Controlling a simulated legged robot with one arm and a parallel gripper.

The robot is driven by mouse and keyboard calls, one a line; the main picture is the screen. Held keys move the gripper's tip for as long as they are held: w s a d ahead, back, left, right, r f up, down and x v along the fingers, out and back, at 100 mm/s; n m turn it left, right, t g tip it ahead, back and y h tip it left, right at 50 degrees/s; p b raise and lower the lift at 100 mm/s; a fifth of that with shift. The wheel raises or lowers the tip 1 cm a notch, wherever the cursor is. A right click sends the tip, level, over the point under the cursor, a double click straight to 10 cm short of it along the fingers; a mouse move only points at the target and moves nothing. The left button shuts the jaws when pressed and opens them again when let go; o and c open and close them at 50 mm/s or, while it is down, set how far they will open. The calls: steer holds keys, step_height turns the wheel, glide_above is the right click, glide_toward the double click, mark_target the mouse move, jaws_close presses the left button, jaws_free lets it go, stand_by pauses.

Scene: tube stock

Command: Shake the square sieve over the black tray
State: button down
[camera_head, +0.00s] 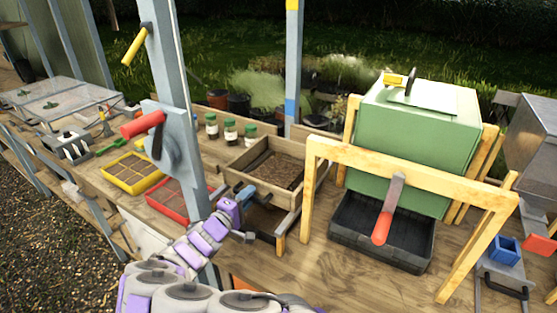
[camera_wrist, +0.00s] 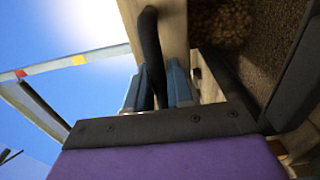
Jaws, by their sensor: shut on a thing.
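The square sieve (camera_head: 272,193) is a wooden-framed box with brown crumbly material inside, right of the grey post in the head view. In the wrist view its wooden wall (camera_wrist: 174,28) stands close to my gripper. My gripper (camera_head: 245,196) is at the near left side of the sieve. In the wrist view its blue fingers (camera_wrist: 158,72) are shut on the sieve's dark handle (camera_wrist: 150,45). The black tray (camera_head: 345,243) lies on the bench under the green box, right of the sieve. The sieve is not above this tray.
A wooden frame (camera_head: 420,178) with an orange-handled tool (camera_head: 382,225) stands around the green box (camera_head: 410,140). Jars (camera_head: 230,132), a yellow tray (camera_head: 132,173) and a red tray (camera_head: 172,203) occupy the left bench.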

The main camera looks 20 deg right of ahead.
steer(key=shift+w+d+f, duration=0.2)
steer(key=shift+d, duration=0.15)
steer(key=v, duration=0.7)
steer(key=x, duration=0.7)
stand_by(2.6)
steer(key=c, duration=1.2)
jaws_free()
steer(key=shift+w, duration=0.15)
steer(key=o, duration=1.2)
steer(key=shift+r, duration=0.1)
